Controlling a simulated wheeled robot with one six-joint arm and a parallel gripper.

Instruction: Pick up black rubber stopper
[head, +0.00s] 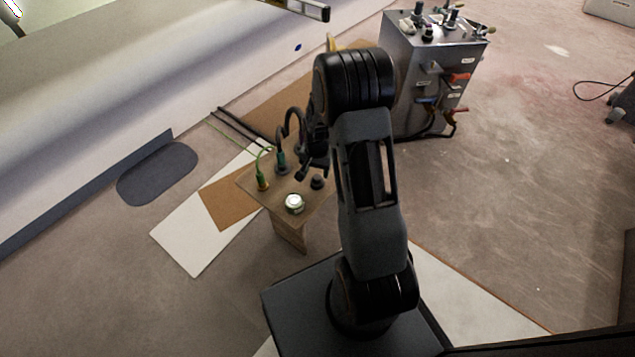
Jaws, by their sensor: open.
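A small black round piece, which looks like the black rubber stopper (317,183), stands on a small wooden stand (270,192) in the head view, near the stand's right side. My gripper (309,171) is open and points down just above and behind it, partly hidden by my own arm. I cannot tell whether a finger touches the stopper. No object shows between the fingers.
A white-topped round tin (294,203) stands at the stand's front. Plugs with a green cable (262,183) and a dark cable (282,162) stand at its left. A grey metal cabinet (405,60) stands behind right. Flat boards (190,248) lie on the floor.

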